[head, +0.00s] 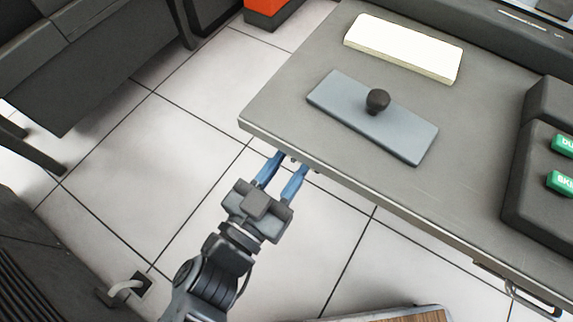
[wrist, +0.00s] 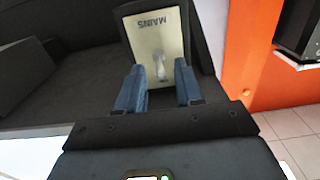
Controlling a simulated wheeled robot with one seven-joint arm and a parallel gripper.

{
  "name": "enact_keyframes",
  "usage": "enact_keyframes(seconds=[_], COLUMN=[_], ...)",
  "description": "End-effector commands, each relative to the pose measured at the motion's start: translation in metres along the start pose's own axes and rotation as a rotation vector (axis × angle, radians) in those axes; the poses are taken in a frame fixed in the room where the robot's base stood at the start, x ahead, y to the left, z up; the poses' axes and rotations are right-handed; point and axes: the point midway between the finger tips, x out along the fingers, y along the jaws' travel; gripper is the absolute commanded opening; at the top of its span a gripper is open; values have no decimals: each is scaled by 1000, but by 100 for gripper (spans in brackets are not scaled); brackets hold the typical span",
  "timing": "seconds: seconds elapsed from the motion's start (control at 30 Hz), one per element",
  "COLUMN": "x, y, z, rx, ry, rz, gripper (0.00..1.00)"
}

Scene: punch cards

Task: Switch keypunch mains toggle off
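The mains toggle (wrist: 158,66) is a small pale lever on a cream plate (wrist: 142,38) marked "MAINS", set in a dark housing in the wrist view. My gripper (wrist: 160,82) is open, its two blue fingers either side of the lower part of the plate in that view, with the lever between them. I cannot tell whether the fingers touch the lever or plate. In the head view my gripper (head: 284,168) reaches to the underside of the grey desk's (head: 290,90) front edge, and the toggle is hidden there.
On the desk lie a blue-grey plate (head: 340,98) with a black knob (head: 377,100) and a cream slab (head: 403,47). A dark unit with green keys (head: 562,183) stands at the right. An orange panel (wrist: 240,45) is right of the toggle. Tiled floor is open left of the desk.

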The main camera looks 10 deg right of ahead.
Motion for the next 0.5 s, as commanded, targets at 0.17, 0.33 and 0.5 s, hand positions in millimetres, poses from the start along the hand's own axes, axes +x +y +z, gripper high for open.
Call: enact_keyframes(seconds=[0.17, 0.33, 0.5], x=[0, 0, 0], y=[0, 0, 0], z=[0, 0, 0], rx=[0, 0, 0], ry=[0, 1, 1], rz=[0, 0, 0], gripper=[36, 21, 4])
